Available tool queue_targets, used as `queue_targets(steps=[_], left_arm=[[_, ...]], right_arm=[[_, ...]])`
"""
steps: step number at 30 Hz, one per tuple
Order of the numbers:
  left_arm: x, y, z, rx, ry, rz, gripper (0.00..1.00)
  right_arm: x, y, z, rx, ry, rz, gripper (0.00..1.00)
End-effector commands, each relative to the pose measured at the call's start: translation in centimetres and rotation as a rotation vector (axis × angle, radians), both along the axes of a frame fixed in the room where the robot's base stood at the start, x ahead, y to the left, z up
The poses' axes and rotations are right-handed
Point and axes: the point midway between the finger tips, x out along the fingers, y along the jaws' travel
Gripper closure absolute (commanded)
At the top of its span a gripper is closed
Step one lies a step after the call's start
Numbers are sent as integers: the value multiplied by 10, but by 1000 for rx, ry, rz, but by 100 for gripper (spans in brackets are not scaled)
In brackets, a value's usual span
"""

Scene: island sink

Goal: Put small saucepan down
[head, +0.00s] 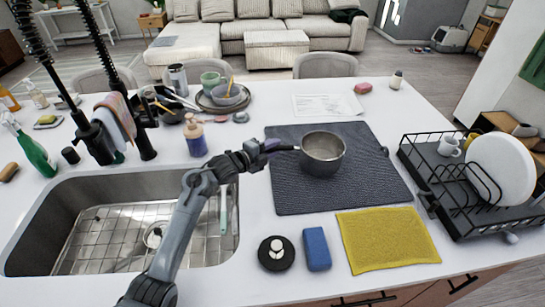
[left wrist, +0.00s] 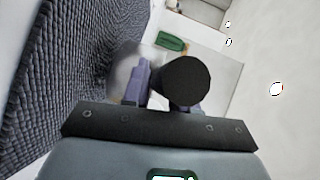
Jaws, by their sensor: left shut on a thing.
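The small saucepan (head: 323,152) is dark metal and upright, over the dark grey textured mat (head: 295,195). Its base is at or close to the mat; I cannot tell if it touches. Its handle points left. My left gripper (head: 270,146) is shut on the handle. In the left wrist view, the round black handle end (left wrist: 186,83) is between the purple fingers, and the gripper hides most of the pan. The mat also shows in the left wrist view (left wrist: 55,70). My right gripper is not in view.
A black dish rack (head: 460,215) with a white plate (head: 503,168) stands right of the mat. A yellow cloth (head: 388,240), a blue sponge (head: 316,248) and a black round item (head: 276,253) lie in front. The sink (head: 110,245) is left. Much of the mat is bare.

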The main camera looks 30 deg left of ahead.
Motion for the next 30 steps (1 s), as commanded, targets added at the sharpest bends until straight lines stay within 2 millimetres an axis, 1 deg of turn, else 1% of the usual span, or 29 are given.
queue_targets(steps=[6,9,19,23,24,28,29,30], left_arm=[[0,-1,-25,-6,-2,0,100],[0,-1,-32,-4,-4,1,100],[0,0,-35,-2,-4,1,100],[0,0,-38,-2,-3,2,100],[0,-1,-41,0,2,1,70],[0,-1,-40,0,2,0,50],[0,-1,-40,0,2,0,47],[0,-1,-40,0,2,0,47]], right_arm=[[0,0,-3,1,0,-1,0],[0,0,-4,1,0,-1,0],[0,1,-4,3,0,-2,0],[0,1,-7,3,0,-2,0],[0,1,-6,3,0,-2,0],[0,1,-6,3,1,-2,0],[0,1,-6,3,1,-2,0],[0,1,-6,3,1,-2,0]])
